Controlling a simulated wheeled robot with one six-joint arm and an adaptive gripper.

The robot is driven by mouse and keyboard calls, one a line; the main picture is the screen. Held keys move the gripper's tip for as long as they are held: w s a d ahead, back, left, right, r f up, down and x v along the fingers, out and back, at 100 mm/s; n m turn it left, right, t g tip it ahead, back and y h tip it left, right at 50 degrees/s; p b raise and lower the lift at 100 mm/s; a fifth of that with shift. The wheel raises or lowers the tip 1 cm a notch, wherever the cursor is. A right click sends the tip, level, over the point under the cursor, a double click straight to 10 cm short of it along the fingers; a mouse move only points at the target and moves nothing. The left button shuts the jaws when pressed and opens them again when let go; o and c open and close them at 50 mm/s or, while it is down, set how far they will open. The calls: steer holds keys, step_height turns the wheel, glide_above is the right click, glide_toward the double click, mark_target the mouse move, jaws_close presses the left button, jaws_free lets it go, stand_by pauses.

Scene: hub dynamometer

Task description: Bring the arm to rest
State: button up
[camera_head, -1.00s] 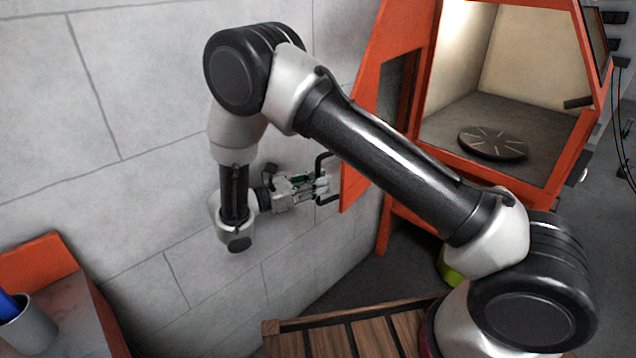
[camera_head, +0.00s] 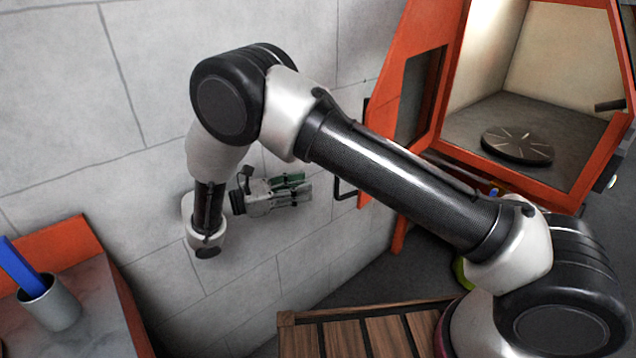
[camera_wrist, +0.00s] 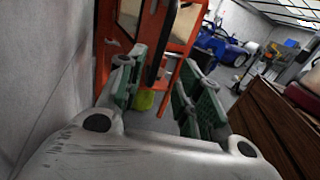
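My gripper (camera_head: 300,189) is in front of the grey block wall in the head view, left of the orange cabinet. In the wrist view my gripper (camera_wrist: 158,95) has its green-padded fingers spread apart with nothing between them. The black door handle (camera_head: 345,190) of the cabinet stands a short way right of the fingertips and is apart from them. My arm bends down from its elbow to the wrist.
The orange cabinet (camera_head: 400,120) has its door open, with a dark round plate (camera_head: 517,145) inside. A wooden slatted top (camera_head: 375,340) lies below. A grey cup (camera_head: 50,303) with a blue item stands at lower left. The grey wall (camera_head: 60,110) is close behind the gripper.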

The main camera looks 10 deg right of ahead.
steer(key=shift+s+a, duration=0.2)
steer(key=shift+a, duration=0.5)
steer(key=s+d+f+m+g+y, duration=0.3)
steer(key=s+d+f+g, duration=0.1)
steer(key=s+d, duration=0.2)
steer(key=s+d+r+m+t+y, duration=0.1)
steer(key=s+d+r+m+y, duration=0.3)
steer(key=d+r, duration=0.5)
steer(key=s+d+r+m+t+y, duration=0.1)
steer(key=s+d+r+m+y, duration=0.4)
steer(key=d, duration=0.6)
steer(key=s+d+r+m+t+y, duration=0.1)
steer(key=s+d+r+m+y, duration=0.4)
steer(key=r, duration=0.8)
steer(key=s+d+m, duration=0.2)
steer(key=d+m, duration=0.2)
steer(key=shift+s+d, duration=0.25)
steer(key=shift+d, duration=0.15)
